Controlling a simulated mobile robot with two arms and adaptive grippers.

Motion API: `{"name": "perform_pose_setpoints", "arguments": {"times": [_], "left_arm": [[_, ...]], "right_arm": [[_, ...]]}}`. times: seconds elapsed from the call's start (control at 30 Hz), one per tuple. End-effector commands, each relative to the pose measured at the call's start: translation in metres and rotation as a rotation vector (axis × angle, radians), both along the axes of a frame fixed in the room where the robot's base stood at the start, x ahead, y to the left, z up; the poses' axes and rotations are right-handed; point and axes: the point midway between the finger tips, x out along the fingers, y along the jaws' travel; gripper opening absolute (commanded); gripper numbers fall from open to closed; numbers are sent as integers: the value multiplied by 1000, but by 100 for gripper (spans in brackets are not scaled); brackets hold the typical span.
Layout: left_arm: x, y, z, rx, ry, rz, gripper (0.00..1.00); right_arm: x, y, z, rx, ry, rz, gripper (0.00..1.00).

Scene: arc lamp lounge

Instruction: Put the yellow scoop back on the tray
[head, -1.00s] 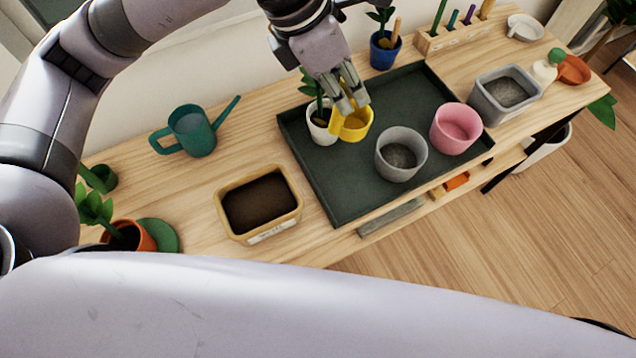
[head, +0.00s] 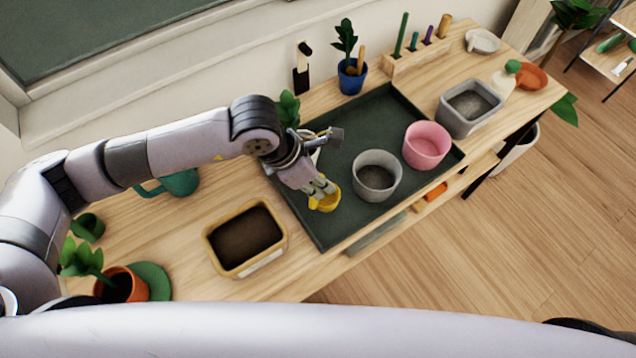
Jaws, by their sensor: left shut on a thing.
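The yellow scoop (head: 329,204) is in the head view, over the left part of the dark green tray (head: 398,112). My left gripper (head: 322,190) is shut on the scoop from above. The fingers hide part of the scoop, and I cannot tell whether its underside touches the tray. A grey pot (head: 377,177) and a pink pot (head: 426,147) stand on the tray, to the right of the scoop. My right gripper is not in view.
A soil-filled tan container (head: 210,240) stands left of the tray. A teal watering can (head: 183,183) and a leafy plant (head: 289,108) are partly hidden by my left arm. A grey square tub (head: 447,119) stands right of the tray. The tray's back middle is bare.

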Motion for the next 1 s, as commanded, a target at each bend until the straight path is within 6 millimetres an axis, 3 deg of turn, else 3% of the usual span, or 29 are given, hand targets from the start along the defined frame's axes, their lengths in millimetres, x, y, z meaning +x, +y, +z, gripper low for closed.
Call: {"name": "perform_pose_setpoints", "arguments": {"times": [0.2, 0.57, 0.6, 0.87, 1.0], "left_arm": [[0, 0, -24, 0, 0, 1, 0], [0, 0, -29, 0, 0, 0, 0], [0, 0, -28, 0, 0, 0, 18], [0, 0, -27, 0, 0, 0, 36], [0, 0, -27, 0, 0, 0, 37]], "right_arm": [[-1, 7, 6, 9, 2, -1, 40], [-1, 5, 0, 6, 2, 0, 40], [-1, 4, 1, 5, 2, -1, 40], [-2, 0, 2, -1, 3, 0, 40], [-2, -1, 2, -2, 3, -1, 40]]}}
